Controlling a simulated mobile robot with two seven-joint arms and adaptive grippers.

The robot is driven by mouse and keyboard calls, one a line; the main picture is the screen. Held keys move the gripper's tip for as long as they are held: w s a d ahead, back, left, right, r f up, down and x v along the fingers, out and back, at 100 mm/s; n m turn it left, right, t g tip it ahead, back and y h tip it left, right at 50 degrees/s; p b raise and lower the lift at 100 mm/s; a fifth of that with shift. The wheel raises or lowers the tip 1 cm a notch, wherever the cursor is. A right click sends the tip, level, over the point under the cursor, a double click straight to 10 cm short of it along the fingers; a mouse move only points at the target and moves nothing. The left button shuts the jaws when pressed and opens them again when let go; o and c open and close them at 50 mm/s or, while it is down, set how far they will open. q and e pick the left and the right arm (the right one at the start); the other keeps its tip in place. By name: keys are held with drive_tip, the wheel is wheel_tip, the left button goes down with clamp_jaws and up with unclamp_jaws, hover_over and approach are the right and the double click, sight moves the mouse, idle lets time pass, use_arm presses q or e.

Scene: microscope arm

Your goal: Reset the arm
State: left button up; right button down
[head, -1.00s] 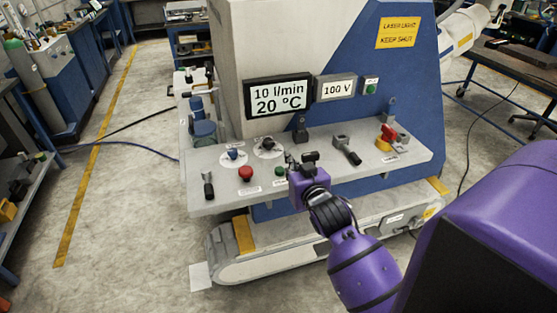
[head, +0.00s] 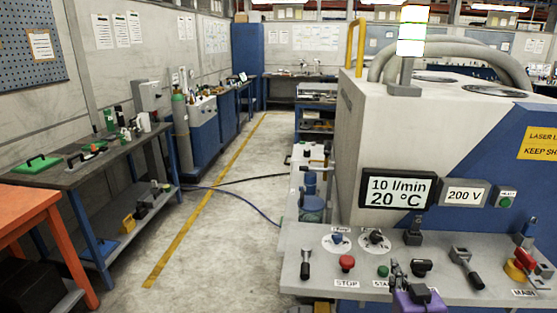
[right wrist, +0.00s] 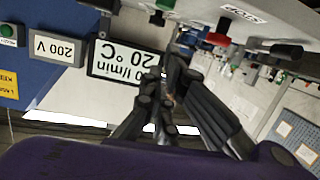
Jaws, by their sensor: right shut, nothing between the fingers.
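The control panel (head: 330,280) juts from the front of the white and blue machine. It carries a red STOP button (head: 347,262), a green START button (head: 383,271), two round dials (head: 337,239) and several black-handled levers, one a lever (head: 465,270). My right gripper (head: 397,272) is over the front edge, just right of the green button; contact cannot be told. My left gripper is out of view.
Displays read 10 l/min, 20 °C (head: 397,190) and 200 V (head: 464,194); a green button (head: 505,202) sits beside them. A red-yellow MAIN switch (head: 516,269) is at the panel's right. A lit lamp (head: 412,30) tops the machine.

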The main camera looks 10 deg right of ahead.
drive_tip(key=s+a+f+n+g+y, duration=0.1)
drive_tip(key=s+a+f+g, duration=0.1)
drive_tip(key=s+a+f, duration=0.6)
drive_tip(key=s+a+f+n+g+y, duration=0.15)
drive_tip(key=s+f, duration=0.25)
drive_tip(key=f, duration=0.8)
drive_tip(key=s+a+f+g, duration=0.1)
drive_tip(key=s+f, duration=0.3)
drive_tip(key=s, duration=0.4)
drive_tip(key=s+a+f+g, duration=0.2)
drive_tip(key=s+a+f, duration=0.2)
drive_tip(key=s, duration=0.4)
drive_tip(key=shift+f+m+y, duration=0.35)
drive_tip(key=shift+f+y, duration=0.1)
drive_tip(key=shift+f, duration=0.25)
drive_tip(key=shift+s, duration=0.15)
